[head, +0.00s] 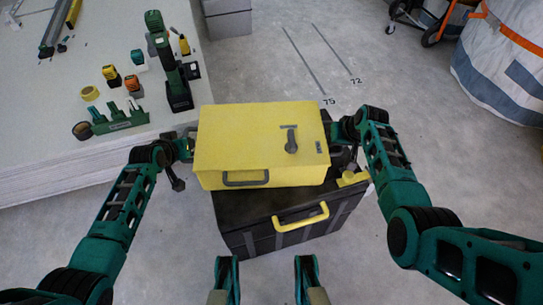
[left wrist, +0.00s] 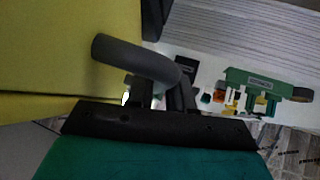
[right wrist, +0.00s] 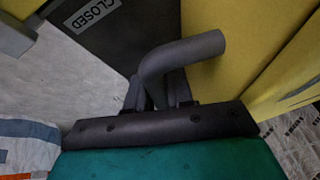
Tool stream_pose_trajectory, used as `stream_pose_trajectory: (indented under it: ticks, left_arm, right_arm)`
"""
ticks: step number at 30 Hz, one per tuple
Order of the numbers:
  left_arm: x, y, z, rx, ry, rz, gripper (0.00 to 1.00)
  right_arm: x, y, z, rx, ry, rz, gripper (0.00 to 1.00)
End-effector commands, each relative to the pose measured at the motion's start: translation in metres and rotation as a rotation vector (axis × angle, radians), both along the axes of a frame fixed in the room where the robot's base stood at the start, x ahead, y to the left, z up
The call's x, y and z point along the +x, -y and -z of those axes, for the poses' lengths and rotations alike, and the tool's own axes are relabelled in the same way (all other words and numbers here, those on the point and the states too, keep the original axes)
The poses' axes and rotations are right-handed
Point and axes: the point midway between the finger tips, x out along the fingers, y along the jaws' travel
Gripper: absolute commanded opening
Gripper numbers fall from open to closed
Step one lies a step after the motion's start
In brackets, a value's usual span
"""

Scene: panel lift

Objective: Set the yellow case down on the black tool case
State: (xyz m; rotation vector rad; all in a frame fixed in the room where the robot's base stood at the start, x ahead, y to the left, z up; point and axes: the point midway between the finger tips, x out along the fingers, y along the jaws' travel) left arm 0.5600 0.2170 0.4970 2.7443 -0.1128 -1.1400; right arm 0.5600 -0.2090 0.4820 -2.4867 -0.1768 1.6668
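The yellow case (head: 250,135) is level in the middle of the head view, with a dark front handle and a grey latch on top. The black tool case (head: 232,208) with a yellow handle stands on the floor below it. The yellow case overlaps its top; I cannot tell whether they touch. My left gripper (head: 187,146) is shut on the grey left side handle (left wrist: 130,57). My right gripper (head: 338,132) is shut on the grey right side handle (right wrist: 195,48). In the right wrist view a dark surface marked CLOSED (right wrist: 95,12) shows beside the yellow case.
A white table (head: 60,140) at the left holds a green drill (head: 168,60), a green tool rack (head: 118,118) and other small items. Grey boxes (head: 228,18) stand behind. A white and blue bag (head: 500,65) is at the far right. The floor right of the cases is clear.

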Motion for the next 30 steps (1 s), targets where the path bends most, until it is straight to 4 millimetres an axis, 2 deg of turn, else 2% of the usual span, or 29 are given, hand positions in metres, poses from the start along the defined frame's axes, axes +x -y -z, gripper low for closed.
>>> stream_pose_trajectory:
  ticks: [1, 8, 20, 30]
  left_arm:
    - [0.000, -0.001, 0.000, 0.002, 0.001, -0.001, 0.25]
    - [0.000, -0.001, -0.001, 0.001, 0.000, -0.001, 0.46]
    - [-0.004, -0.001, -0.005, 0.000, 0.001, 0.000, 0.46]
    - [-0.034, -0.007, -0.033, 0.002, 0.002, 0.000, 0.46]
  right_arm:
    - [0.000, 0.001, 0.000, -0.002, 0.001, 0.001, 0.25]
    - [0.000, 0.001, -0.001, -0.001, 0.001, 0.001, 0.47]
    - [0.000, 0.000, 0.000, 0.000, 0.000, 0.000, 0.47]
    - [0.000, 0.000, 0.000, 0.000, 0.000, 0.000, 0.47]
